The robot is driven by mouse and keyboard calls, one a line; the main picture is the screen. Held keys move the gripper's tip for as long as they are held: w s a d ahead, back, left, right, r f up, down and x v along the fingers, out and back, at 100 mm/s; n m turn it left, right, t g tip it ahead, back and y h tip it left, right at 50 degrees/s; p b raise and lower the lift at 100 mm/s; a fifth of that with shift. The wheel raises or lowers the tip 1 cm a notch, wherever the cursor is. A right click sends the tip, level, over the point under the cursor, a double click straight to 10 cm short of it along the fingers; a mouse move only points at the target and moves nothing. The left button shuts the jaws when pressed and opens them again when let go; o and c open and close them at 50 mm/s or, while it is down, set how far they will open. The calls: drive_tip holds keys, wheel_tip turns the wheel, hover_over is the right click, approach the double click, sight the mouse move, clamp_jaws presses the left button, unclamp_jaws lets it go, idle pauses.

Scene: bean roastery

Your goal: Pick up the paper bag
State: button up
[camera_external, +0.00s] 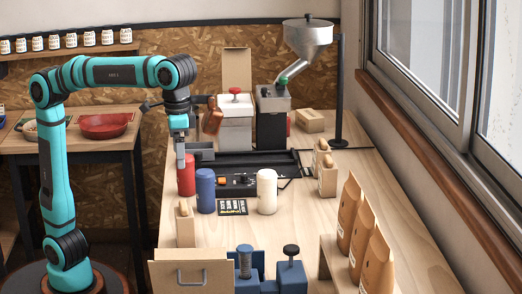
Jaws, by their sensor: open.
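Several paper bags are in view. A small tan bag (185,226) stands upright at the table's left edge, in front of the red canister. Two similar tan bags stand at the right of the bench, one in front (328,181) of the other (320,156). Several taller brown bags (349,212) stand in a row on a wooden stand at the front right. My gripper (180,162) points down at the red canister (186,176), at the bench's left side. It is open; its fingers are small here, and I cannot tell whether they touch the canister.
A blue canister (205,192) and a white canister (267,192) stand right of the red one, with a small dark card (232,207) between them. A black machine (238,182) and a grinder with a metal hopper (307,38) stand behind. Bare table lies right of centre.

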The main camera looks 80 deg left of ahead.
approach(183, 204)
wheel_tip(183, 204, down, 6)
drive_tip(key=shift+s+a+r, duration=0.1)
drive_tip(key=shift+r, duration=0.15)
drive_tip(key=shift+f, duration=2.65)
drive_tip(key=c, duration=1.7)
drive_tip(key=shift+r, duration=0.1)
drive_tip(key=shift+c, duration=0.2)
wheel_tip(183, 204, up, 10)
drive_tip(key=shift+f, duration=0.1)
